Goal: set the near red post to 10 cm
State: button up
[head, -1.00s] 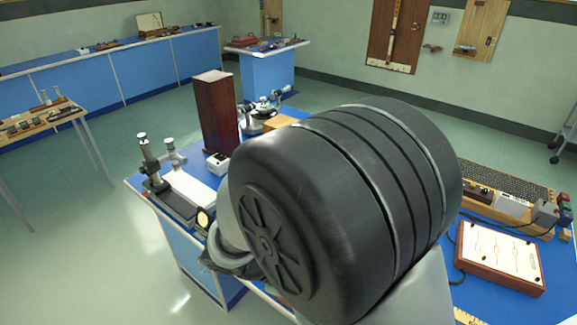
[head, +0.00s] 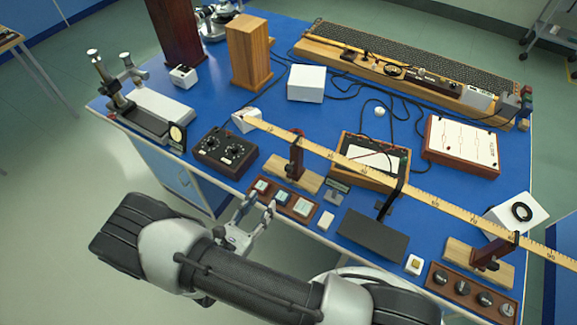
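Two dark red posts stand on wooden bases along a long yellow ruler (head: 340,162). The left red post (head: 297,152) is on a base (head: 290,180) at the bench's middle left. The right red post (head: 487,257) is on a base (head: 462,258) near the right front and sits lower in the picture. I cannot tell which is the near one, and the ruler's numbers are too small to read surely. My gripper (head: 256,207) is at the front edge, left of and below the left post's base. Its fingers are apart, with nothing seen between them.
A dark grey plate (head: 372,236) and a knob panel (head: 472,290) lie along the front. A wooden block (head: 248,52) stands at the back.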

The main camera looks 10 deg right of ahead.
aim_at(287, 169)
jog(key=b+x, duration=0.1)
jog(key=x, duration=1.4)
jog(key=shift+w+d, duration=0.2)
jog(key=shift+d, duration=0.15)
jog(key=shift+c, duration=0.6)
grip_shut()
